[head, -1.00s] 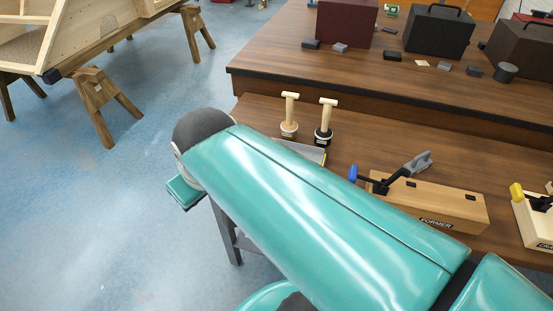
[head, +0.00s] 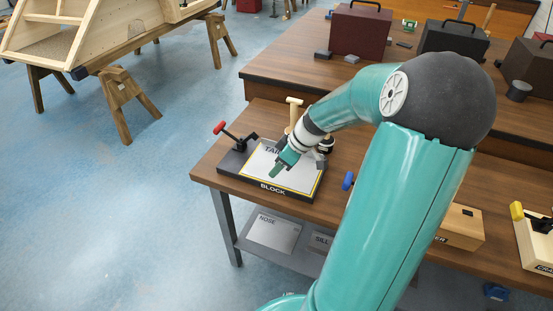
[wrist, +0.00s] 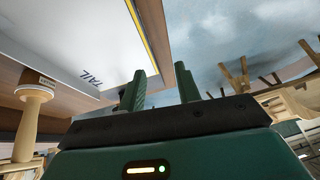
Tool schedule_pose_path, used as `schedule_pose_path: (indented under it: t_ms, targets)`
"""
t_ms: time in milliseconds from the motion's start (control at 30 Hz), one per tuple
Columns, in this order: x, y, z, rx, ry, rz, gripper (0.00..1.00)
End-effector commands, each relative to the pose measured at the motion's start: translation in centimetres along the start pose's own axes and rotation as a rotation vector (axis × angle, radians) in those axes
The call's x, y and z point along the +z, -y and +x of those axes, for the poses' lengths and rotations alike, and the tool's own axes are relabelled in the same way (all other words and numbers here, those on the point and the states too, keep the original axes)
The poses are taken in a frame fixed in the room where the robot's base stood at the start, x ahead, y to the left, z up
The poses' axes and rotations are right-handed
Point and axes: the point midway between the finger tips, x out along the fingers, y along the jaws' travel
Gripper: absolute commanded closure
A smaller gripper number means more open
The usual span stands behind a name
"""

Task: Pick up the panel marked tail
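The white panel marked TAIL (head: 301,180), with a yellow edge, lies on a dark base labelled BLOCK (head: 240,180) at the left end of the workbench. My gripper (head: 282,168) is over the panel and hides part of it and the end of its lettering. In the wrist view the panel (wrist: 70,30) fills the upper left, with its lettering near the left finger. My two green fingers (wrist: 162,88) are apart, with nothing visibly held between them. I cannot tell whether they touch the panel.
A red-handled clamp (head: 228,135) stands at the base's back left. Wooden-handled stamps (head: 294,112) stand just behind my gripper. A shelf below holds a NOSE panel (head: 274,233). Right of my arm is a wooden fixture (head: 462,228).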

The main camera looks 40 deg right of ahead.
Motion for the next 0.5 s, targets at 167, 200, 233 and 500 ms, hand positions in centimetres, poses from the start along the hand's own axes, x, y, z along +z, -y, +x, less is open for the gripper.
schedule_pose_path:
  t_ms: [167, 200, 233, 500]
  targets:
    - [2.6, -4.2, -1.0, 0.021, -0.154, -0.021, 0.67]
    - [3.0, -4.8, -1.3, 0.029, -0.178, -0.028, 0.67]
    - [3.2, -5.2, -1.5, 0.036, -0.195, -0.032, 0.67]
    - [5.4, -8.1, -3.3, 0.094, -0.308, -0.058, 0.67]
